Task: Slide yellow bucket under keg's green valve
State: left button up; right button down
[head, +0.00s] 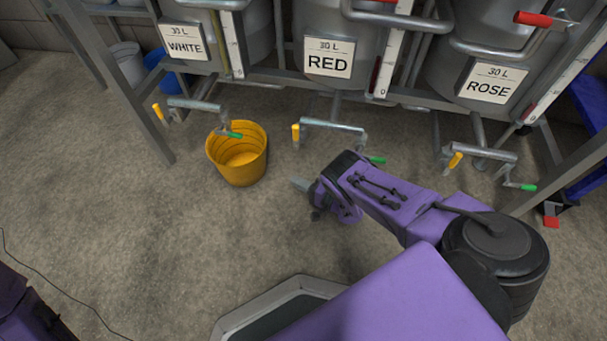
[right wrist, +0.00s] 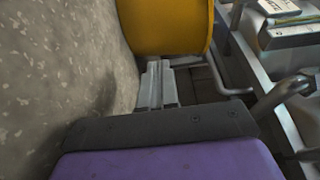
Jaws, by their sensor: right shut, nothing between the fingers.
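The yellow bucket (head: 240,172) stands upright on the floor below the WHITE keg's outlet, whose green valve handle (head: 234,135) overlaps the bucket's opening in the head view. Another green handle (head: 377,160) hangs under the RED keg (head: 343,27), partly behind my right arm. A third green handle (head: 528,187) is under the ROSE keg. My right gripper (head: 297,184) is low, to the right of the bucket, shut and empty, with a gap to it. In the right wrist view the fingers (right wrist: 158,70) point at the bucket's wall (right wrist: 165,28). My left gripper is out of view.
A metal rack carries the kegs, and its left leg (head: 150,120) stands left of the bucket. Outlet pipes with yellow handles (head: 296,132) stick out low over the floor. White (head: 127,62) and blue (head: 155,72) buckets stand behind. Floor in front of the yellow bucket is clear.

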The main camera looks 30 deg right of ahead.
aim_at(242, 163)
jog(key=u, duration=0.65)
jog(key=k, duration=0.9)
jog(key=z, duration=0.9)
jog(key=i, duration=1.5)
jog(key=u, duration=0.05)
